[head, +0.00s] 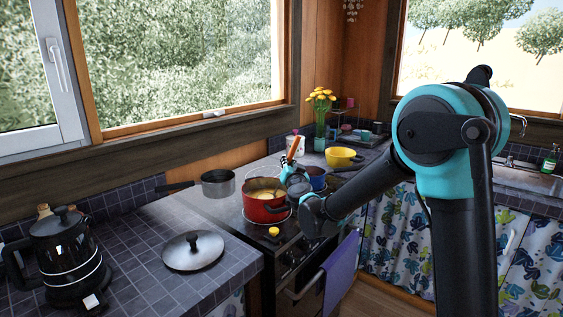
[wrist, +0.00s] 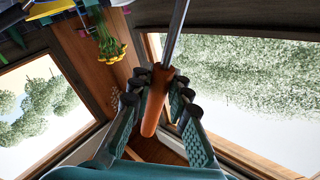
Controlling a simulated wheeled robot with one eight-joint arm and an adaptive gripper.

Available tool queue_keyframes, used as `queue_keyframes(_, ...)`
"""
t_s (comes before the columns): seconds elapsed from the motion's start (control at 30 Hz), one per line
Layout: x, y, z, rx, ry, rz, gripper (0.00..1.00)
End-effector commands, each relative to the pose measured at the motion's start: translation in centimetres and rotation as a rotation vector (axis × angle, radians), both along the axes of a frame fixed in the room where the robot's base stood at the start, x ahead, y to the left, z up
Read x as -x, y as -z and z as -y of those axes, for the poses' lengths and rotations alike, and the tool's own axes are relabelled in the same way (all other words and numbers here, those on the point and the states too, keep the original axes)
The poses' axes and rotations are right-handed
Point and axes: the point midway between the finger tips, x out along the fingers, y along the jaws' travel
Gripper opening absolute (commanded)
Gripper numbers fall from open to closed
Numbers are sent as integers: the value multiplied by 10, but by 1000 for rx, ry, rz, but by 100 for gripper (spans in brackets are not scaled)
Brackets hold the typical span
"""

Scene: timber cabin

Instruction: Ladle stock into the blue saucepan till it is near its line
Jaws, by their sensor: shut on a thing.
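My gripper (wrist: 162,88) is shut on the orange handle of the ladle (wrist: 153,112). The ladle's metal shaft runs out of the top of the wrist view, and its bowl is not seen there. In the head view my gripper (head: 289,168) is above the back right of the red pot, with the orange handle (head: 294,146) rising from it. The red pot (head: 268,212) stands on the stove with yellowish stock inside. The blue saucepan (head: 317,179) stands to its right, partly hidden by my arm; its line and contents cannot be made out.
A grey saucepan (head: 218,184) stands left of the red pot. A yellow pot (head: 340,158) and yellow flowers (head: 320,103) are behind. A lid (head: 193,251) and black kettle (head: 66,262) sit on the left tiled counter. A purple towel (head: 341,270) hangs on the oven front.

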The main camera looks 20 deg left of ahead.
Motion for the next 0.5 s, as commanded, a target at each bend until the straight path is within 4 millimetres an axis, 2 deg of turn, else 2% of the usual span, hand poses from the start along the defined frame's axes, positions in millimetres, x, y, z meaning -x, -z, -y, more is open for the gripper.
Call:
queue_keyframes(0.07, -5, 2, 7, -30, 2, -22, 0)
queue_keyframes(0.23, -7, 1, 10, -54, 1, -40, 0)
queue_keyframes(0.5, -6, -13, 9, -53, 0, -39, 0)
